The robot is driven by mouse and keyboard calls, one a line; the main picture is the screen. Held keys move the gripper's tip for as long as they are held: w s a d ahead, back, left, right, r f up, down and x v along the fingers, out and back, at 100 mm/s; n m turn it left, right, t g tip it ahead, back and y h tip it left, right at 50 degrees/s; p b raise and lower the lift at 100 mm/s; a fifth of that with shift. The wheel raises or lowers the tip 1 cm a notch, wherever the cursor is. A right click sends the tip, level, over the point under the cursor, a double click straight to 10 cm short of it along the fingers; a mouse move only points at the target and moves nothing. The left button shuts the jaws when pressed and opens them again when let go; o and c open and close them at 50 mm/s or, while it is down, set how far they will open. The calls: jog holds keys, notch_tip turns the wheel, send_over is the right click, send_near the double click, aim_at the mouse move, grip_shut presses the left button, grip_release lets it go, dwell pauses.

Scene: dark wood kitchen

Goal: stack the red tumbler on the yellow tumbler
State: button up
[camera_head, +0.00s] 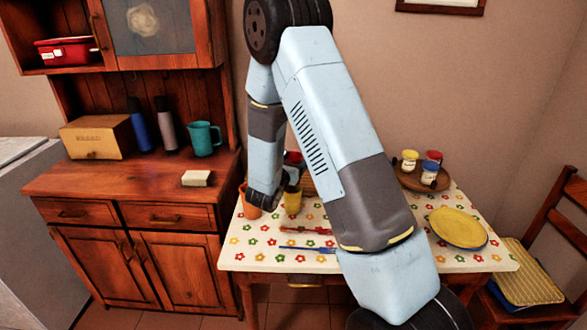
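The yellow tumbler (292,203) stands upright near the left end of the flowered table (265,256). My arm comes down in front of the table and hides much of its middle. My gripper (291,186) is a small dark shape at or just above the yellow tumbler's rim. Its fingers are too small and covered to tell whether they are open or shut. A red object (293,157) shows partly behind my arm, above the gripper in the picture. I cannot tell whether it is the red tumbler. An orange cup (253,205) stands left of the yellow tumbler, partly behind my wrist.
Red cutlery (308,230) and blue cutlery (306,249) lie in front of the yellow tumbler. A yellow plate (458,227) and a round wooden tray (408,181) with small jars are at the right. A wooden cabinet (135,185) stands left of the table; a chair (553,255) is right.

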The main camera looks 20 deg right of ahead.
jog(key=shift+w+f, duration=0.1)
jog(key=shift+f, duration=1.55)
jog(key=shift+f, duration=0.4)
jog(key=o, duration=1)
jog(key=shift+o, duration=0.2)
